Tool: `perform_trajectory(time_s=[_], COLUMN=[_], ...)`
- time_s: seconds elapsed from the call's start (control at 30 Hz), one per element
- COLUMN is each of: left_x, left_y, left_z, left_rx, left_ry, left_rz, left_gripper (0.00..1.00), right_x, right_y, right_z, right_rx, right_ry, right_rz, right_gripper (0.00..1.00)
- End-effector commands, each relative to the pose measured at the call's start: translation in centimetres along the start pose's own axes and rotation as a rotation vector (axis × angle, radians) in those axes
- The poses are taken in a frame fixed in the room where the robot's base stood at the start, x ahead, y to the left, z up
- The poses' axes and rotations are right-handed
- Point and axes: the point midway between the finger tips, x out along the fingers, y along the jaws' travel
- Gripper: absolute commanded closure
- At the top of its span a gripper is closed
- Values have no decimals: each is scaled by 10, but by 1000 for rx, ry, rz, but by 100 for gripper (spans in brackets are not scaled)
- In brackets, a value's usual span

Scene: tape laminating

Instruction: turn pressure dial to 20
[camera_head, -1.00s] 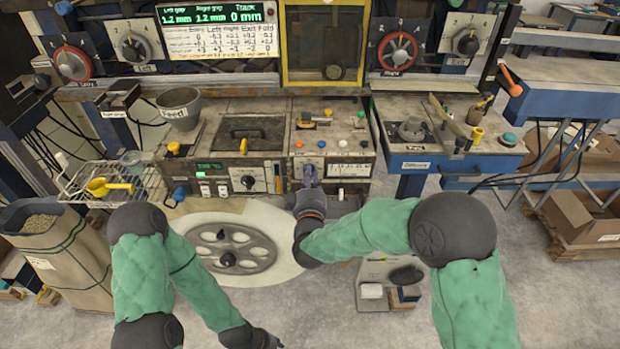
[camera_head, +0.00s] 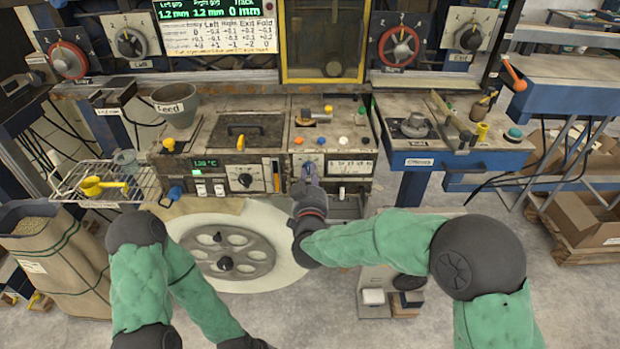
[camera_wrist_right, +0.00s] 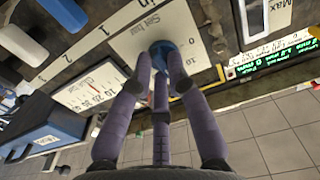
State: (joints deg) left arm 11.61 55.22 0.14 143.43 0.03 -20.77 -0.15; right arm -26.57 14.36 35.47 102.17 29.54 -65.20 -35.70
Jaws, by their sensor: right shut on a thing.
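The pressure dial is a blue knob (camera_wrist_right: 161,52) on a pale scale plate (camera_wrist_right: 196,54) in the right wrist view. My right gripper (camera_wrist_right: 160,68) has its purple-grey fingers closed around the knob. In the head view, the right gripper (camera_head: 309,174) is at the front panel, right of centre, and largely covers the dial. Numbers such as 0 and 10 show beside the knob, but its pointer is hidden by the fingers. A white gauge strip (camera_head: 351,167) lies just right of the dial; its reading is too small to tell. My left arm hangs low, its gripper out of frame.
Coloured buttons (camera_head: 330,140) are on the deck above. A round grey spoked wheel (camera_head: 232,243) lies below. A sack (camera_head: 55,262) and wire basket (camera_head: 100,180) stand at the left.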

Motion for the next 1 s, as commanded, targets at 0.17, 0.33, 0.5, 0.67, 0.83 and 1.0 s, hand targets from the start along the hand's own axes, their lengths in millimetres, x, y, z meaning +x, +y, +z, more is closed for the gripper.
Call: perform_trajectory(time_s=[0.17,0.33,0.5,0.67,0.83,1.0], left_x=[2,3,2,2,2,2], left_y=[-1,-1,-1,-1,-1,-1], left_z=[0,0,0,0,0,0], left_rx=[0,0,0,0,0,0], left_ry=[0,0,0,0,0,0], left_rz=[0,0,0,0,0,0], left_gripper=[60,60,60,60,60,60], right_x=[0,0,0,0,0,0], right_y=[0,0,0,0,0,0], right_z=[1,1,0,0,0,0], right_rx=[33,41,41,40,40,40], right_ry=[-1,-1,-1,-1,-1,-1], right_rz=[-1,-1,-1,-1,-1,-1], right_gripper=[100,100,100,63,59,59])
